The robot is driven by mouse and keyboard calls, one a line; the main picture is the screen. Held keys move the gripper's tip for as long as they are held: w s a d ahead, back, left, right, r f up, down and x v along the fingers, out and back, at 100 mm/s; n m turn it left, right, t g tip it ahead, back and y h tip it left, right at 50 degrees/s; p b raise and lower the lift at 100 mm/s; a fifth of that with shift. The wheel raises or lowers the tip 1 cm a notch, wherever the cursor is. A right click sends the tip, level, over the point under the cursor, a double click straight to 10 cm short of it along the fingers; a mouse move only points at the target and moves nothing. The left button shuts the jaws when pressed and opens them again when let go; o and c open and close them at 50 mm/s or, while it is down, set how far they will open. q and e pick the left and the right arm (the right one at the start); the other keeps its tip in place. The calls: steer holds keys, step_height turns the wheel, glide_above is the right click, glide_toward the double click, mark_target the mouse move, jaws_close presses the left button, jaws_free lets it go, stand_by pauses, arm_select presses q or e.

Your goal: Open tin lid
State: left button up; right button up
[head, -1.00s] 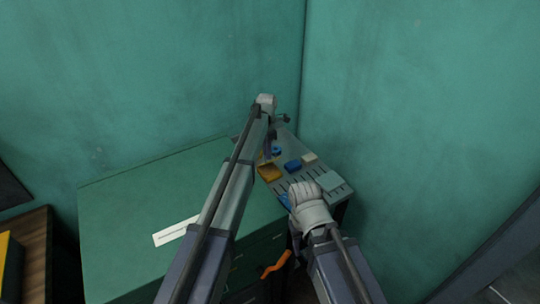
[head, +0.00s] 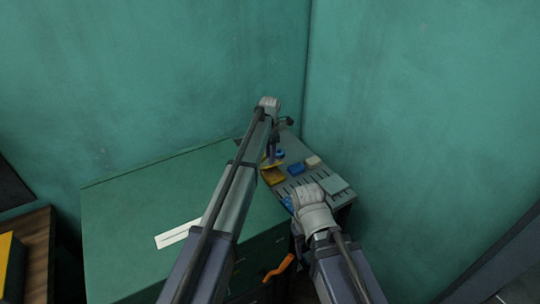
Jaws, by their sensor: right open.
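A small yellow tin (head: 274,179) sits on the grey slotted top at the cabinet's right end. A yellowish flap, which looks like its lid, is tilted up at its back edge, but it is too small to be sure. My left gripper (head: 270,157) points down right at the back of the tin, partly hidden by my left arm. I cannot tell whether it touches the lid or how its fingers stand. My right gripper (head: 296,236) is open and hangs below my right wrist at the front edge of the top, mostly hidden, apart from the tin.
On the grey slotted top (head: 318,178) lie blue blocks (head: 295,168), a cream block (head: 313,161) and a pale green slab (head: 334,184). A green cabinet (head: 130,215) with a white label stands left. An orange handle-like piece (head: 278,268) is below. Walls close the corner behind.

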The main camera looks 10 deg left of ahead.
arm_select(q)
steer(key=shift+s+a+r+p, duration=0.15)
steer(key=shift+s+r+p, duration=0.05)
steer(key=shift+r+p, duration=0.45)
step_height(320, 180, up, 6)
steer(key=p, duration=0.6)
steer(key=shift+w+r, duration=0.15)
steer(key=shift+w, duration=0.1)
steer(key=shift+s, duration=0.1)
